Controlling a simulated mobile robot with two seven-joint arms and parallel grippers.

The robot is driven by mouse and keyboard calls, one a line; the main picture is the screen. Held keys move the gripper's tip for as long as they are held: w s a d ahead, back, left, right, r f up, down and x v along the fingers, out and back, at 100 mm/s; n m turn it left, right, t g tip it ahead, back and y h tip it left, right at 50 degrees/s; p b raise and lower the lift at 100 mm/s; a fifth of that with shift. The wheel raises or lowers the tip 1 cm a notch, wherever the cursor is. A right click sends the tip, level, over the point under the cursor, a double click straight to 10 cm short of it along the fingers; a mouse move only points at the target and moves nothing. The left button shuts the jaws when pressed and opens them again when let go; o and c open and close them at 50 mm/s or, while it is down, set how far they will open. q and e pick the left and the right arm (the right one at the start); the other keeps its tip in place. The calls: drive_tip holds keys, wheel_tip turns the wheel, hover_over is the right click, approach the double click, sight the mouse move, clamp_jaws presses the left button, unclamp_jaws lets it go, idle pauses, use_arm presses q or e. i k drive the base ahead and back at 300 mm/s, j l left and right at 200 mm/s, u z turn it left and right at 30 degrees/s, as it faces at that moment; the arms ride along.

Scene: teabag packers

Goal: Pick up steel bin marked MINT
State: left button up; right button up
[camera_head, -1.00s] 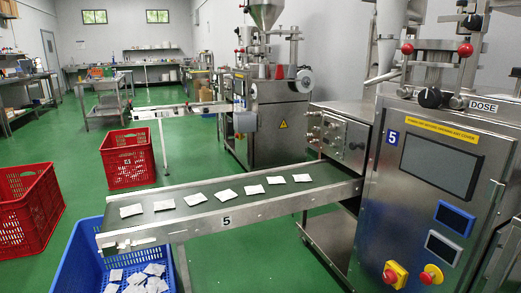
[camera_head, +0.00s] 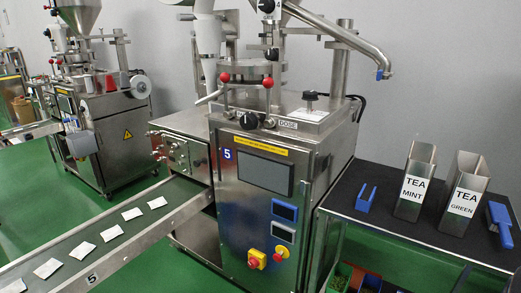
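The steel bin marked TEA MINT (camera_head: 415,190) stands upright on a dark-topped side table (camera_head: 385,227) at the right. It is a tall, open-topped metal box with a white label on its front. A similar steel bin marked TEA GREEN (camera_head: 463,198) stands just to its right, with a small gap between them. Neither of my grippers shows in the head view.
A blue scoop-like object (camera_head: 366,197) lies left of the MINT bin, and another blue object (camera_head: 499,218) lies right of the GREEN bin. Packing machine 5 (camera_head: 262,190) stands left of the table. Its conveyor (camera_head: 97,238) carries several teabags. Green floor is open at left.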

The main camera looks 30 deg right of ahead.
sight(421, 163)
drive_tip(key=z, duration=2.1)
drive_tip(key=i+j, duration=0.2)
drive_tip(key=j, duration=0.2)
drive_tip(key=i+j, duration=0.25)
drive_tip(key=j, duration=0.15)
